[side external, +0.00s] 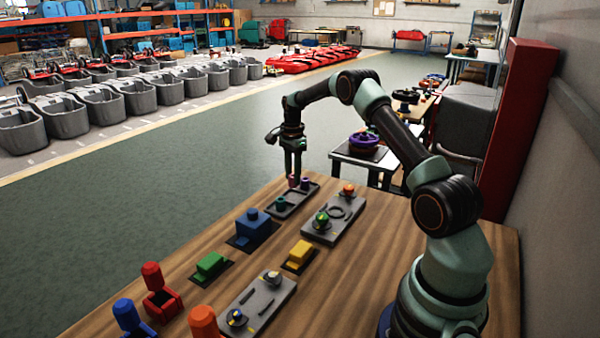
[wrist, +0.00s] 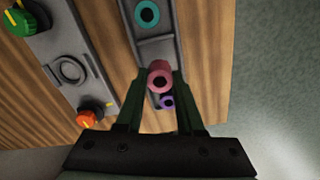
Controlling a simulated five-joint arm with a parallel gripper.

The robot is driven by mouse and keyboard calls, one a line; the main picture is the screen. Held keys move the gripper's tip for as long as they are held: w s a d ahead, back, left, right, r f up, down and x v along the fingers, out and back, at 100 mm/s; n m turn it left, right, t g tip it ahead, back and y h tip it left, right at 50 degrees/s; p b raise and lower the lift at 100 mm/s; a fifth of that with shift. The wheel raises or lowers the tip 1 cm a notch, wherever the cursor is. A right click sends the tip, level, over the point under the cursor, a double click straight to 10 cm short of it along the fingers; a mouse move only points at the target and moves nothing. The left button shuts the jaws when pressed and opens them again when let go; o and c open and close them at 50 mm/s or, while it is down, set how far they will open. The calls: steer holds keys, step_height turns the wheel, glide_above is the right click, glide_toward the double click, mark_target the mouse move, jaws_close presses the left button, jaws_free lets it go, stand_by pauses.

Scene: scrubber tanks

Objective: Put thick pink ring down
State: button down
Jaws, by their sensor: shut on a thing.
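The thick pink ring (wrist: 160,77) is between the fingertips of my gripper (wrist: 158,88) in the wrist view. My gripper (side external: 293,172) is shut on it, above the far end of a dark grey tray (side external: 284,209). The ring shows small and pink in the side view (side external: 293,181). A teal ring (wrist: 147,14) sits in the other end of the tray. I cannot tell whether the pink ring touches the tray.
A grey panel (side external: 338,228) with a green knob (side external: 321,220) and an orange knob (side external: 348,189) lies close beside the tray. A blue block (side external: 254,230), a green block (side external: 210,264) and a yellow block (side external: 301,252) stand nearer on the wooden table (side external: 350,295).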

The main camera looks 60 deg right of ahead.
mark_target(293, 185)
steer(key=shift+f, duration=2.1)
steer(key=shift+f, duration=0.2)
steer(key=c, duration=0.5)
jaws_free()
steer(key=shift+r, duration=0.1)
